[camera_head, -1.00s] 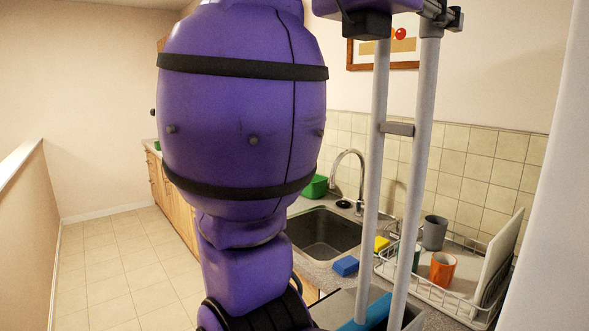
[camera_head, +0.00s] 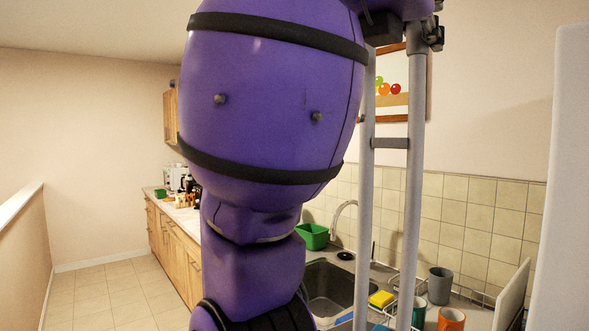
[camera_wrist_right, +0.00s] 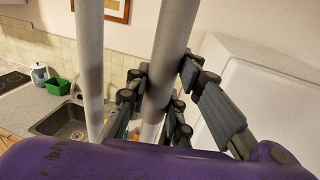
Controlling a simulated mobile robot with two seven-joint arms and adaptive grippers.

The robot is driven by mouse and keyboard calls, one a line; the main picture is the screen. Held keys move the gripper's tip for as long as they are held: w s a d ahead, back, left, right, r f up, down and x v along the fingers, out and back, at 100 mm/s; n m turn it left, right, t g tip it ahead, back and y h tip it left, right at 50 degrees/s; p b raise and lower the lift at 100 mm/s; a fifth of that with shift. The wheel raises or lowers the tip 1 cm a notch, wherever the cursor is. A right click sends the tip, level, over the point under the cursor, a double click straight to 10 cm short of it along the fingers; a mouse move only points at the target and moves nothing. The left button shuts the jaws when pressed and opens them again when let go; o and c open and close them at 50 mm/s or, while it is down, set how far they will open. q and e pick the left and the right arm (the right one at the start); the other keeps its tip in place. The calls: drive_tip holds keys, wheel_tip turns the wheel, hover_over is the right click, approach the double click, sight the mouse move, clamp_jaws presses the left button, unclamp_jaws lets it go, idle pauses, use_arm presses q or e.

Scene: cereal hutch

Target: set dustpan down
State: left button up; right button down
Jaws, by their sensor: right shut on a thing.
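The dustpan shows mainly as two long grey upright poles (camera_head: 411,170) joined by a short grey crosspiece. Its lower end is cut off at the bottom of the head view. My right gripper (camera_head: 432,30) is at the top of the head view, shut around the right pole. In the right wrist view the black fingers of the right gripper (camera_wrist_right: 172,100) close around the thick grey pole (camera_wrist_right: 168,55), with the second pole to its left. My left gripper is not in view.
A large purple arm link of mine hides much of the middle. Behind the poles are the sink (camera_head: 328,288), a green box (camera_head: 314,236), a yellow sponge (camera_head: 381,299), a grey cup (camera_head: 440,284) and an orange cup (camera_head: 451,319). Floor (camera_head: 110,295) is open at left.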

drive_tip(key=w+a+f+n+t+y, duration=0.1)
drive_tip(key=w+f+n+y, duration=0.15)
drive_tip(key=f, duration=0.85)
drive_tip(key=w+a+f+n+t+y, duration=0.1)
drive_tip(key=w+f+n+t+y, duration=0.2)
drive_tip(key=f, duration=0.7)
drive_tip(key=w+a+f+n+y, duration=0.15)
drive_tip(key=f+y, duration=0.35)
drive_tip(key=f, duration=0.6)
drive_tip(key=s+d+f, duration=0.1)
drive_tip(key=s+f, duration=0.2)
drive_tip(key=f, duration=0.7)
drive_tip(key=s+d+f, duration=0.2)
drive_tip(key=s+f, duration=0.2)
drive_tip(key=f, duration=0.7)
drive_tip(key=s+d+f+n+y, duration=0.1)
drive_tip(key=s+f, duration=0.2)
drive_tip(key=f, duration=0.7)
drive_tip(key=shift+s+d+f, duration=0.15)
drive_tip(key=shift+s+f, duration=0.05)
drive_tip(key=shift+s, duration=0.2)
drive_tip(key=shift+w, duration=0.1)
